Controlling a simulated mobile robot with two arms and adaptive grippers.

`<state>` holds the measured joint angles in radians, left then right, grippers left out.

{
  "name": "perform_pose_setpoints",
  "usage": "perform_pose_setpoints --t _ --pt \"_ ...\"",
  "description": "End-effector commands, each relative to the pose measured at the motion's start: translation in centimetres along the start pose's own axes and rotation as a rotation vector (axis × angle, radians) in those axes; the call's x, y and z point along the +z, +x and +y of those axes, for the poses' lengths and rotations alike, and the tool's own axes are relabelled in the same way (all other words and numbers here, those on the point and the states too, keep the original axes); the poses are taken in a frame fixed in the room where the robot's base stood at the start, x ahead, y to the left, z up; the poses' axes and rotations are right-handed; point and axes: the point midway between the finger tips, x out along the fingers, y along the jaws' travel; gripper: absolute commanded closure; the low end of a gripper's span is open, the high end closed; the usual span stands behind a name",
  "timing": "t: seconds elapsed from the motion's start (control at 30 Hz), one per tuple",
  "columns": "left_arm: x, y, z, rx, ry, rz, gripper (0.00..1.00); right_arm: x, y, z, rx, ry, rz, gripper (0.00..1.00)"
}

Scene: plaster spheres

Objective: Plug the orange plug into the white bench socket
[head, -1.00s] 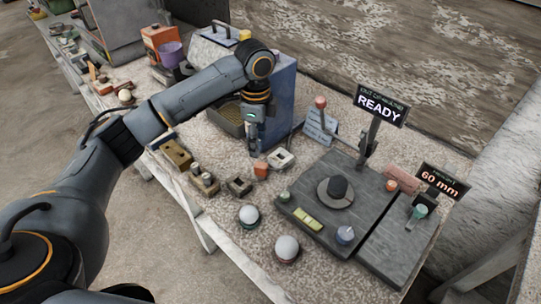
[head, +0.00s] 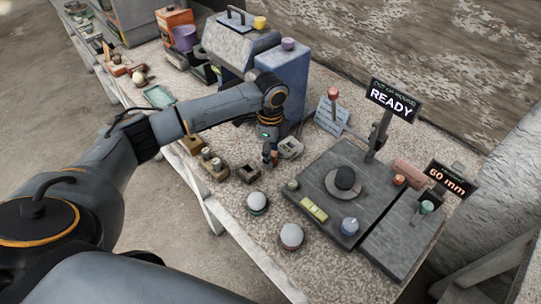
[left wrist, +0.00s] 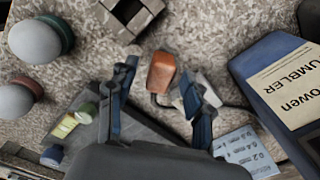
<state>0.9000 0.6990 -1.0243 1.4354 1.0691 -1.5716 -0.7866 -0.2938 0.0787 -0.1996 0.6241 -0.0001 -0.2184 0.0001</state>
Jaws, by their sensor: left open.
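The orange plug (left wrist: 161,72) lies on the speckled bench in the left wrist view, with a dark cord at its lower end. In the head view the plug (head: 274,157) is partly hidden by my left gripper (head: 269,152). The white bench socket (head: 291,148) sits just right of the plug. In the left wrist view the socket (left wrist: 212,95) is partly covered by the right-hand finger. My left gripper (left wrist: 158,76) is open, its fingers either side of the plug with nothing held. Contact with the plug cannot be told. My right gripper is not in view.
A dark square-holed block (head: 247,173) stands left of the plug. Two white spheres (head: 257,202) (head: 291,236) are near the front edge. A grey plate fixture (head: 325,171) with a READY sign is at right. A blue tumbler machine (left wrist: 285,85) stands close by.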

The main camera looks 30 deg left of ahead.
Motion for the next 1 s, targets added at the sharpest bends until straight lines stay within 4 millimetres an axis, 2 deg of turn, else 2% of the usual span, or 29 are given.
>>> perform_pose_setpoints --t 0.03,0.2,0.47,0.7,0.73,1.0 --pt "0.2 0.6 0.1 0.004 -0.001 -0.001 0.49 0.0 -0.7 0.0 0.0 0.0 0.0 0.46" --pt "0.1 2.6 0.1 0.002 0.0 0.0 0.49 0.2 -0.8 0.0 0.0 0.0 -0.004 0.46" --pt "0.1 3.0 0.1 0.0 0.001 0.0 0.49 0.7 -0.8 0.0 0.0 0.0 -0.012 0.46" --pt "0.1 2.9 0.1 0.0 0.001 0.0 0.96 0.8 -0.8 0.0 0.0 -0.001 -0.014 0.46" --pt "0.1 2.9 0.1 0.0 0.001 0.0 1.0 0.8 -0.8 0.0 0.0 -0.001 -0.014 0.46" --pt "0.1 2.9 0.0 0.0 0.001 0.0 1.0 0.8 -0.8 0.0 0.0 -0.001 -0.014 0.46"
